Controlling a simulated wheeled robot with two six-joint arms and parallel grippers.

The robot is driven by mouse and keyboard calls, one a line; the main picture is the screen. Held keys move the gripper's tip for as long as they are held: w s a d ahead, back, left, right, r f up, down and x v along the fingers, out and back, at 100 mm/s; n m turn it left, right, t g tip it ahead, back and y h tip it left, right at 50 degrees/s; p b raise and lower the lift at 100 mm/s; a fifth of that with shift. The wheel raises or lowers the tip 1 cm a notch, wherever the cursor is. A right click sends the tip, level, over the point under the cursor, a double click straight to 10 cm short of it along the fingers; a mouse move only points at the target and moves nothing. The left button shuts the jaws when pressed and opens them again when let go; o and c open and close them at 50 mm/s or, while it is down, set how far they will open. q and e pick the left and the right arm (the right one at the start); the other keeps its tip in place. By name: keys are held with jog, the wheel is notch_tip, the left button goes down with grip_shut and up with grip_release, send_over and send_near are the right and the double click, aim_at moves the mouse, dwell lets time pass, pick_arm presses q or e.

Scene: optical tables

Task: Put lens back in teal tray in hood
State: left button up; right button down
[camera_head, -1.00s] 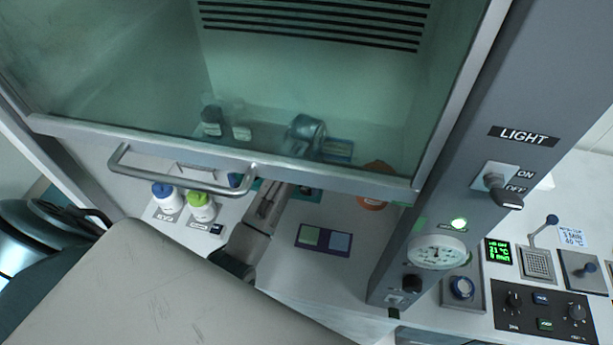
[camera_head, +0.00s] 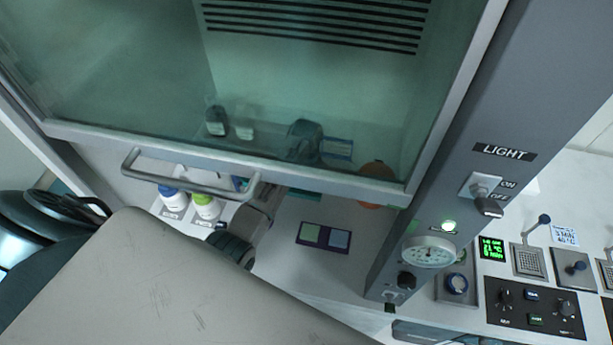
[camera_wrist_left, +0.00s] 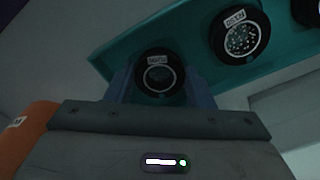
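In the left wrist view, a lens in a round black mount with a white label (camera_wrist_left: 158,76) sits between the two blue fingers of my left gripper (camera_wrist_left: 160,92). The fingers appear to touch its sides. The lens is at the near end of the teal tray (camera_wrist_left: 190,42), in line with another black-mounted lens (camera_wrist_left: 238,38) in it. Whether it is fully seated is hard to tell. In the head view my left arm reaches under the sash, and the gripper (camera_head: 306,140) shows dimly through the glass. Only a teal strip of the tray (camera_head: 306,193) shows there. My right gripper is out of view.
The sash handle (camera_head: 190,188) and lower sash edge hang above my left arm. Two bottles (camera_head: 205,206) stand left of it. A purple two-square pad (camera_head: 324,237) lies right of it. An orange round object (camera_head: 376,172) is farther right; an orange object (camera_wrist_left: 30,135) borders the wrist view.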

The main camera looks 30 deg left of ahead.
pick_arm(q)
jog(key=o, duration=0.4)
jog(key=shift+o, duration=0.2)
notch_tip(320, 180, up, 7)
jog(key=b, duration=0.3)
notch_tip(320, 180, up, 5)
jog(key=p, duration=0.2)
jog(key=shift+s+r+p, duration=0.1)
jog(key=shift+r+p, duration=0.1)
jog(key=shift+p, duration=0.1)
jog(key=shift+f, duration=0.1)
